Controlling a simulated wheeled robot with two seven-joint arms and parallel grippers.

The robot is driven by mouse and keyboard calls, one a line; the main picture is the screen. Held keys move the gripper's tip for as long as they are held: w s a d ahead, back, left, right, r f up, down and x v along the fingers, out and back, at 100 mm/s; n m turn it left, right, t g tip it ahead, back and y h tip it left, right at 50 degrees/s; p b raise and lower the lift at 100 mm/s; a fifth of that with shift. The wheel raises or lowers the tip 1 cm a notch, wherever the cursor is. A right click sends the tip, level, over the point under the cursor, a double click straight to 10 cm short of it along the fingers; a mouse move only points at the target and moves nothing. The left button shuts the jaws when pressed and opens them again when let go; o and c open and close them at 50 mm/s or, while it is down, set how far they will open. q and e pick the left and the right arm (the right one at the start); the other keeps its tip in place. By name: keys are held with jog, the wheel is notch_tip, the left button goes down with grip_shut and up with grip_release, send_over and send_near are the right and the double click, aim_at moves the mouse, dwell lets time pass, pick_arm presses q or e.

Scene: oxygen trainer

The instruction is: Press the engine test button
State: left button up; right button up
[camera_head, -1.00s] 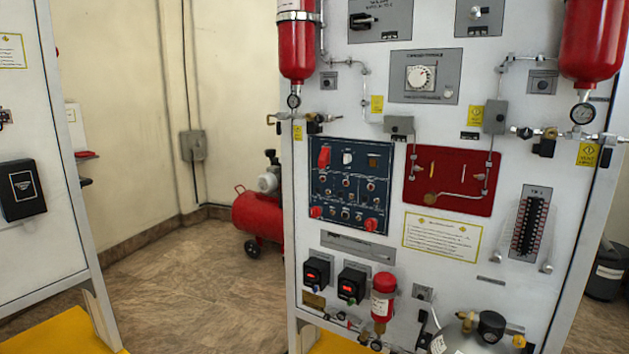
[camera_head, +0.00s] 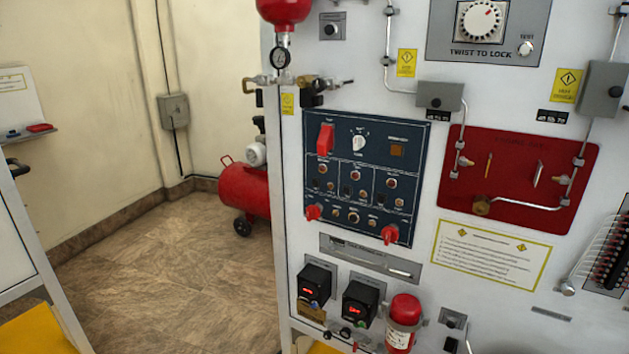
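A dark blue control panel (camera_head: 340,215) is mounted on the white trainer board (camera_head: 420,290). A grey panel marked "TWIST TO LOCK" at the top has a large white dial (camera_head: 482,20) and a small white button (camera_head: 526,48). Neither of my grippers is in view.
A red plate (camera_head: 517,190) with pipes sits right of the blue panel. Two black boxes with red displays (camera_head: 360,302) and a red cylinder (camera_head: 403,322) stick out below. A red compressor tank (camera_head: 243,188) stands behind on the left. Open floor (camera_head: 170,270) lies left of the board.

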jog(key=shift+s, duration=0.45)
